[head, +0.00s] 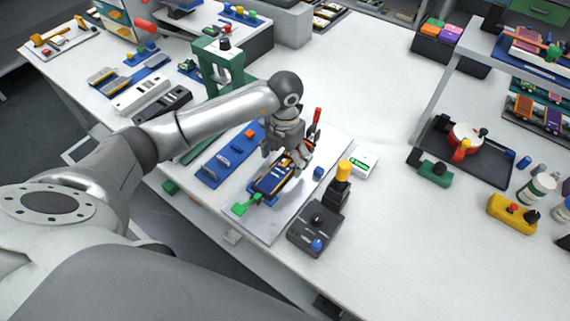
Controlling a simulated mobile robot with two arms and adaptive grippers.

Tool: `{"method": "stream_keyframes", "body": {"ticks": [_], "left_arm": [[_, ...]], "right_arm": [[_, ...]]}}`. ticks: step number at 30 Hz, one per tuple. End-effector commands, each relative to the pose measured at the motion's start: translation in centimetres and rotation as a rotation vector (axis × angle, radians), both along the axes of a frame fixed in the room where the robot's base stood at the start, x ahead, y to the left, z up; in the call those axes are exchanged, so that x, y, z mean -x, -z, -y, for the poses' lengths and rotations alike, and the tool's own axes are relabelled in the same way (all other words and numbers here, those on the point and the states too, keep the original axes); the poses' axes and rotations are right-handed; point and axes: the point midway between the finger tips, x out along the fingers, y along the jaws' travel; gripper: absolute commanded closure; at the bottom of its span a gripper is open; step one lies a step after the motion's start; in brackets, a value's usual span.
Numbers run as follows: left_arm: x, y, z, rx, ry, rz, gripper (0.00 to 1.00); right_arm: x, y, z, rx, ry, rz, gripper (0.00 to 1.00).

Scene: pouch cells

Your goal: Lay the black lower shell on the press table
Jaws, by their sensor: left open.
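A long black piece (163,103) that looks like the black lower shell lies on the white bench at the left, beside a similar white piece (139,93). My left gripper (287,155) points down with its fingers apart. It is over a dark blue and yellow assembly (268,183) with a green tab, on a pale board (262,222). I cannot tell whether the fingers touch this assembly. A green press frame (236,60) stands behind my left arm, which hides its lower part. I cannot tell which surface is the press table. My right gripper is out of view.
A blue fixture (222,163) lies left of the assembly. A dark control box (315,228) and a yellow-topped post (341,178) stand to its right. A black tray (487,165) with a round red and white item is farther right. The bench's middle is clear.

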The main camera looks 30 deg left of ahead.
Motion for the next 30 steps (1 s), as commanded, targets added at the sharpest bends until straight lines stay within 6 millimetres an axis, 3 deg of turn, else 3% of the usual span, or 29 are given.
{"method": "stream_keyframes", "body": {"ticks": [4,13,24,30], "left_arm": [[0.1,1.7,0.0,0.001,0.0,-0.002,0.18],[0.0,2.2,0.0,0.0,0.001,0.001,0.19],[0.0,2.2,0.0,0.0,0.0,0.001,0.67],[-0.1,2.1,0.0,0.0,0.0,0.002,0.68]], "right_arm": [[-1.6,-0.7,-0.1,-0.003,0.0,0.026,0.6],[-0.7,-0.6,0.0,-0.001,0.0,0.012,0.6],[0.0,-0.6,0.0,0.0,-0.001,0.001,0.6],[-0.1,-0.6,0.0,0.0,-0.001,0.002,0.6]]}}
